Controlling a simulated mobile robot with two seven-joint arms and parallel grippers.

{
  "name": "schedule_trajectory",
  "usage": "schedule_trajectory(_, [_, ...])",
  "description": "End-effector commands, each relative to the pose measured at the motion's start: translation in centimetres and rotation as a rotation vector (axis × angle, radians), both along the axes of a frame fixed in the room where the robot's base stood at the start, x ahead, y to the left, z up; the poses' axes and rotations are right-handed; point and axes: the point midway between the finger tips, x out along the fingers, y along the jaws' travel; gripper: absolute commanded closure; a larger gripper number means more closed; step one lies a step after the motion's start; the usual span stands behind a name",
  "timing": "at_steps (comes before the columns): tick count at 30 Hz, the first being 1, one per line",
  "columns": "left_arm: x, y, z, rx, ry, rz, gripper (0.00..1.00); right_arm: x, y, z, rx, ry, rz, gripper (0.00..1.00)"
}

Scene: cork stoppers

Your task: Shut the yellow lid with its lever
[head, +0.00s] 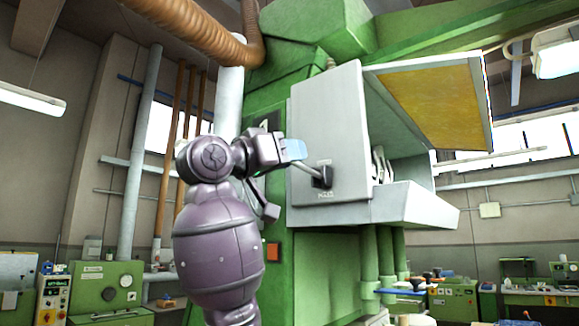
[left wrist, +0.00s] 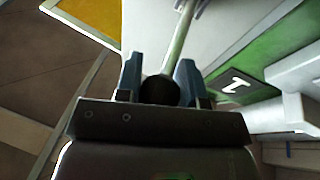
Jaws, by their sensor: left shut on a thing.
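The yellow lid (head: 435,107) stands raised and open at the top of the grey housing, its yellow inner face showing. A corner of it also shows in the left wrist view (left wrist: 97,16). The lever (head: 305,170) is a pale rod that slopes up and left from a dark pivot on the housing's side panel. My left gripper (head: 293,150) is shut on the lever's end. In the left wrist view its blue fingers (left wrist: 160,80) sit on either side of the dark knob (left wrist: 160,92), with the rod (left wrist: 180,40) running upward. My right gripper is not in view.
The grey housing (head: 330,110) is fixed to a large green machine (head: 270,240). Its open front has a sloping ledge (head: 425,205) below the lid. Green machines and benches (head: 105,290) stand low at both sides. The space left of my arm looks free.

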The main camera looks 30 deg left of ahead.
Motion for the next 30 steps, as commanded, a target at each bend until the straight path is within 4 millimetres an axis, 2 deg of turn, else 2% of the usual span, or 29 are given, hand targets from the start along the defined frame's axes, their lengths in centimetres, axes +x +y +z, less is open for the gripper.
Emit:
schedule_trajectory(9, [-0.01,-0.14,1.28,-0.002,-0.003,-0.006,1.0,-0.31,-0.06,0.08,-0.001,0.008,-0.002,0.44])
schedule_trajectory(30, [0.16,-0.25,1.26,0.0,0.012,-0.009,1.0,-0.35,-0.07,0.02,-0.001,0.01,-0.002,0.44])
